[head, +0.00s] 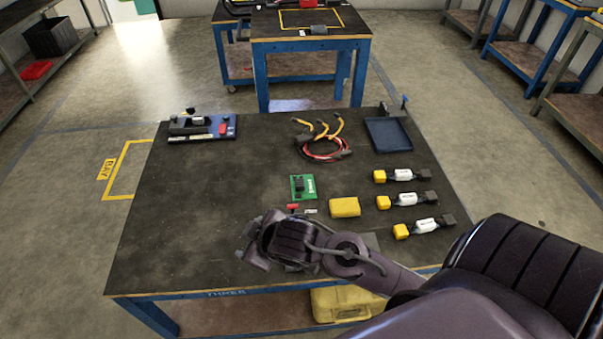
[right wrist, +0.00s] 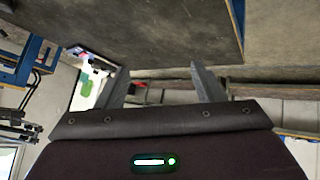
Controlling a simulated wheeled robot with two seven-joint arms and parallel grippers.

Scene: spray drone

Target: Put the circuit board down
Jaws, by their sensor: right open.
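The green circuit board (head: 311,194) lies on the dark top of the work table (head: 200,220), right of its middle. A dark block sits on the board. My right arm reaches in from the right, and its gripper (head: 252,246) is over the near part of the table, left of and nearer than the board, apart from it. In the right wrist view the two fingers of the right gripper (right wrist: 160,75) stand apart with nothing between them. The circuit board is not visible in that view. My left gripper is not in view.
A yellow block (head: 345,207) and a small red piece (head: 293,208) are close to the board. Several yellow-ended connectors (head: 407,199) lie at the right. Cables (head: 322,149), a blue tray (head: 388,134) and a blue fixture (head: 203,128) are farther back. The table's left half is mostly clear.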

